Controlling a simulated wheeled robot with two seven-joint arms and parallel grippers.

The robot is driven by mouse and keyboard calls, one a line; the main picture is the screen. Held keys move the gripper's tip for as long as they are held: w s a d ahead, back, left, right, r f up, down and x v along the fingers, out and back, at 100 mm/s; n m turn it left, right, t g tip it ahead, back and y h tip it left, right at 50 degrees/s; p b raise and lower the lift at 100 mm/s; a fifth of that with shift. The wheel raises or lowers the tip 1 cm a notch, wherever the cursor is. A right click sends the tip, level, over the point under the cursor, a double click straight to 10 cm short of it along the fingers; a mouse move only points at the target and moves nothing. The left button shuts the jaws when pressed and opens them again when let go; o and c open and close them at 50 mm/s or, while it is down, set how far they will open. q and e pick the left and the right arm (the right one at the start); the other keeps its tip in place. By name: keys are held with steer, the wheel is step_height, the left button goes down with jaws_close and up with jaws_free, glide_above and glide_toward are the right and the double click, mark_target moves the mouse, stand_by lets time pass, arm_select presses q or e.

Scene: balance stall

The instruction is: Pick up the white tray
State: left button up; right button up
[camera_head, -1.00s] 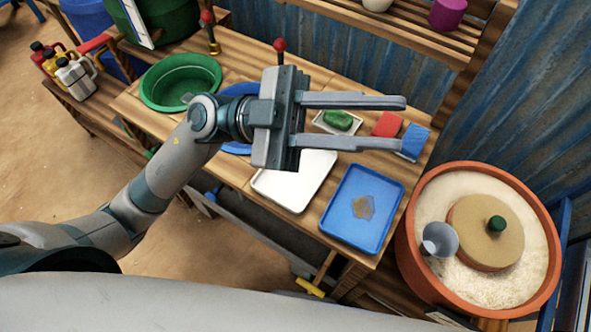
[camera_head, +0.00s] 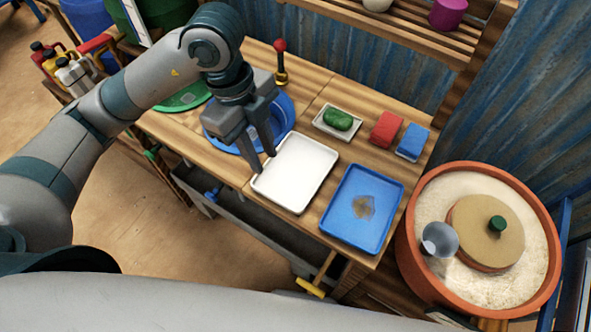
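The white tray (camera_head: 297,174) lies flat and empty on the wooden table, left of the blue tray (camera_head: 361,222). My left gripper (camera_head: 263,164) points down at the white tray's upper left edge. Its two fingers are apart, with one close to the tray's rim; I cannot tell whether it touches. Nothing shows between the fingers. My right gripper is not in view.
A blue basin (camera_head: 283,112) stands behind my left gripper. A small dish with a green item (camera_head: 338,119), a red block (camera_head: 386,129) and a blue block (camera_head: 412,141) sit behind the trays. An orange tub (camera_head: 408,262) stands to the right.

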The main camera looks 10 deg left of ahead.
arm_select(q)
steer(key=shift+w+a+r+n+y, duration=0.1)
steer(key=shift+w+a+n+y, duration=0.25)
steer(key=shift+a, duration=0.35)
steer(key=p, duration=0.2)
glide_above(274, 199)
steer(key=a, duration=0.1)
steer(key=f, duration=1.2)
steer(key=shift+w, duration=0.35)
steer(key=shift+f, duration=0.2)
steer(key=shift+s+f+p, duration=0.1)
steer(key=shift+f+p, duration=0.2)
steer(key=shift+p, duration=0.15)
steer(key=f, duration=0.1)
steer(key=f+p, duration=0.1)
steer(key=f, duration=0.1)
steer(key=shift+s+d, duration=0.15)
steer(key=shift+d, duration=0.1)
steer(key=shift+d+f, duration=0.1)
steer(key=shift+f, duration=0.55)
